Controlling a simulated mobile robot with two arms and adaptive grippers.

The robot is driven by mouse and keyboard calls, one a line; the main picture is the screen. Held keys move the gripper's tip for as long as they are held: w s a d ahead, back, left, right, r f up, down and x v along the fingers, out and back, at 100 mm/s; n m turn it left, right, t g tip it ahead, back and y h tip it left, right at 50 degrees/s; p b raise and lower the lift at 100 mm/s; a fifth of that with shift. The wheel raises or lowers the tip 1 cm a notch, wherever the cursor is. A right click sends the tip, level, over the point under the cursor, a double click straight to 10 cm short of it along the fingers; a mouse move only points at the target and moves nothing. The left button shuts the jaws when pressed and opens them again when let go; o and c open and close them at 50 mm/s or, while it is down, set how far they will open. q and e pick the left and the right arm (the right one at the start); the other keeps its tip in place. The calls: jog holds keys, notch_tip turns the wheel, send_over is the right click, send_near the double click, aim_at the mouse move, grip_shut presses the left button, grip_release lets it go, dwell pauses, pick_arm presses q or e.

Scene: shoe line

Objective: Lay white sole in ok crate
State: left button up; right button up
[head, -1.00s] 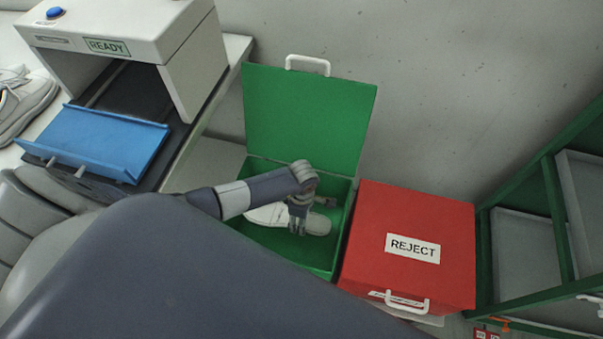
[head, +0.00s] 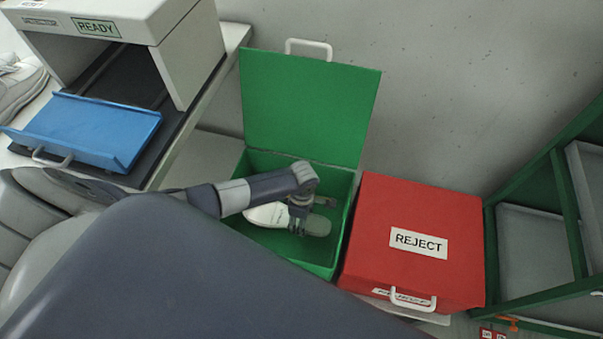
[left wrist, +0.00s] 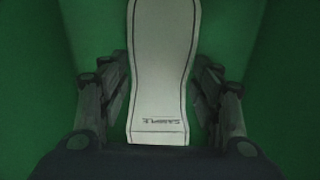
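The white sole (head: 265,214) lies inside the open green crate (head: 326,271), whose lid stands up at the back. The left wrist view also shows the sole (left wrist: 160,75), with printed lettering near its close end and green crate walls (left wrist: 40,60) around it. My left gripper (head: 312,212) reaches down into the crate over the sole's right part and hides some of it. In the left wrist view, the fingers of my left gripper (left wrist: 160,95) stand on both sides of the sole with narrow gaps. My right gripper is not in view.
A closed red REJECT box (head: 415,262) stands right beside the green crate. A white machine marked READY (head: 110,35) and a blue tray (head: 95,130) are at left. A green-framed rack (head: 575,215) stands at right. A shoe (head: 18,88) shows at the far left.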

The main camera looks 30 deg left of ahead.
pick_arm(q)
jog(key=shift+o, duration=1.2)
notch_tip(320, 180, up, 12)
